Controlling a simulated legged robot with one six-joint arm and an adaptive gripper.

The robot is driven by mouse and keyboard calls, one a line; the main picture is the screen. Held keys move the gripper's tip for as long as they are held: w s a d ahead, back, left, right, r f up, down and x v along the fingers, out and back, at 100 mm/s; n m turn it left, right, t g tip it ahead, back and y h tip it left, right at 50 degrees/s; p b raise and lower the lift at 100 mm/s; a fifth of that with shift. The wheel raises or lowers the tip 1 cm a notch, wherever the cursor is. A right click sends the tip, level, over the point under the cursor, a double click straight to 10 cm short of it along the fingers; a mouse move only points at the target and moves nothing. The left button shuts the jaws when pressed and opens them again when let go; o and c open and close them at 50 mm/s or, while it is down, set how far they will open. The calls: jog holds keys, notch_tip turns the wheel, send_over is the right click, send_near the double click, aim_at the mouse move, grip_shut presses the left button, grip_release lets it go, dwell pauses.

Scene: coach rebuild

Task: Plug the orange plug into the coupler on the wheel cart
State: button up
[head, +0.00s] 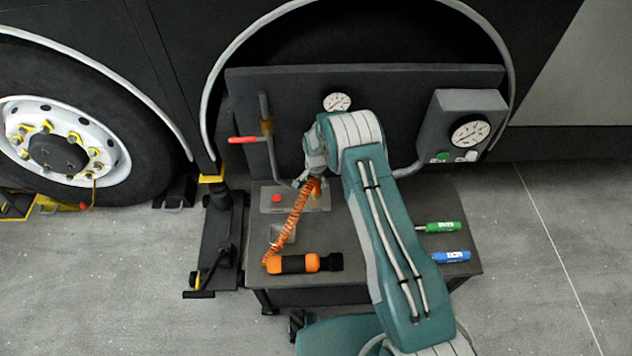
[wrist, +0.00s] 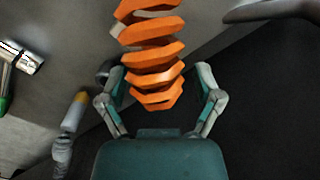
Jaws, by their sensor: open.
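An orange plug with black bands (head: 292,263) lies on its side on the front of the wheel cart's top (head: 400,268). An orange coiled hose (head: 290,225) rises from the plug's left end to the area under my gripper. My gripper (head: 314,170) is over the back of the cart, partly hidden by my own arm. In the wrist view, my gripper (wrist: 160,80) is open, with the orange coils (wrist: 152,52) showing between and beyond its fingers. I cannot tell whether they touch. The coupler is not clearly identifiable; a pipe with a brass-coloured fitting (head: 267,127) stands at the panel's left.
Green (head: 438,227) and blue (head: 452,257) plug-like pieces lie on the cart's right side. A red lever (head: 247,139), a gauge box (head: 470,125) and a box with a red button (head: 277,198) stand around the back. A dark jack-like stand (head: 215,240) is left of the cart.

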notch_tip(320, 180, up, 27)
jog(key=s+d+n+t, duration=0.1)
jog(key=s+d+n, duration=0.1)
jog(key=d, duration=0.1)
jog(key=s+d+r+n+t, duration=0.1)
jog(key=s+d+r, duration=0.1)
jog(key=s+r, duration=0.4)
jog(key=s+d+r+n+t, duration=0.1)
jog(key=s+d+r, duration=0.15)
jog(key=r, duration=0.55)
jog(key=s+d+r+n+t, duration=0.1)
jog(key=s+d+r+n, duration=0.1)
jog(key=s, duration=1.1)
jog(key=s+d+r+n+t, duration=0.1)
jog(key=s+r, duration=0.4)
jog(key=s, duration=0.7)
jog(key=shift+s+d+r+n+t, duration=0.3)
jog(key=shift+s+d+n, duration=0.1)
jog(key=shift+d, duration=0.35)
jog(key=shift+w, duration=0.1)
jog(key=shift+c, duration=0.4)
